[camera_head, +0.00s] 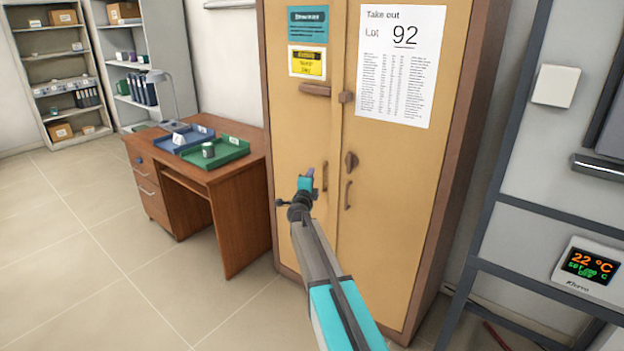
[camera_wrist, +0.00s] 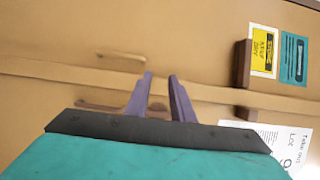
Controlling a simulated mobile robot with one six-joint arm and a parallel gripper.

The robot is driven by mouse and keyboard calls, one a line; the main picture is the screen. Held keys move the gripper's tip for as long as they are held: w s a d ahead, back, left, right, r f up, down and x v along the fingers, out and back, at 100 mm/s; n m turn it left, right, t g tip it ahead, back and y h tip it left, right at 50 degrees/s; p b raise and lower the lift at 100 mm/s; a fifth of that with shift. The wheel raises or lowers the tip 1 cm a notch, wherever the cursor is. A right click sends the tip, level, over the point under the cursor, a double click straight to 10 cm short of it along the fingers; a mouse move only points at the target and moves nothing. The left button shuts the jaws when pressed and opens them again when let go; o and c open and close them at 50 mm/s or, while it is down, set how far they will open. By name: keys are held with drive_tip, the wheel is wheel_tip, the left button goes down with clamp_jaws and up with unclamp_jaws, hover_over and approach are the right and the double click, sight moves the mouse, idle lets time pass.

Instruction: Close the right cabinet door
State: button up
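The tan cabinet's right door (camera_head: 395,200) bears a white "Take out Lot 92" sheet and a dark vertical handle (camera_head: 348,195). It looks flush or nearly flush with the left door (camera_head: 300,140); I cannot tell whether a small gap is left. My gripper (camera_head: 306,178) is in front of the left door, left of the seam. In the wrist view its two purple fingers (camera_wrist: 161,78) stand apart with nothing between them. There the right door's handle (camera_wrist: 95,104) is left of the fingers, and the left door's handle (camera_wrist: 120,56) is above it.
A brown desk (camera_head: 240,160) with a blue tray (camera_head: 180,138) and a green tray (camera_head: 215,152) stands left of the cabinet. A dark metal frame (camera_head: 520,275) with a temperature display (camera_head: 592,268) is at right. The floor at left is clear.

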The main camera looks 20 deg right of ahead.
drive_tip(key=shift+o, duration=0.6)
drive_tip(key=s+a+f+n+y, duration=0.3)
drive_tip(key=a+f+n+y, duration=0.2)
drive_tip(key=a+f, duration=0.3)
wheel_tip(320, 180, down, 4)
drive_tip(key=shift+s+a+r+n, duration=0.15)
drive_tip(key=shift+a+n, duration=0.25)
drive_tip(key=shift+n, duration=0.2)
drive_tip(key=s+a+f+n+g+y, duration=0.25)
drive_tip(key=s+a+f+n, duration=0.2)
drive_tip(key=s+f, duration=0.6)
drive_tip(key=s+a+f+n+g+y, duration=0.2)
drive_tip(key=s+a+f+n+g, duration=0.3)
drive_tip(key=s+f, duration=0.55)
drive_tip(key=s+a+f+n+g+y, duration=0.25)
drive_tip(key=s+a+f, duration=0.55)
drive_tip(key=f, duration=0.4)
drive_tip(key=s+d+f+n+g+h, duration=0.1)
drive_tip(key=s+d+f+g, duration=0.1)
drive_tip(key=s, duration=1.1)
drive_tip(key=s+d+f+n+g+h, duration=0.1)
drive_tip(key=s+g, duration=0.4)
drive_tip(key=s, duration=0.8)
drive_tip(key=s+d+f+n+g+h, duration=0.1)
drive_tip(key=s+d+f+n+g, duration=0.1)
drive_tip(key=s, duration=1.1)
drive_tip(key=shift+s+d+f+n+g, duration=0.15)
drive_tip(key=shift+d+f+n+g, duration=0.2)
drive_tip(key=shift+f+n+g, duration=0.65)
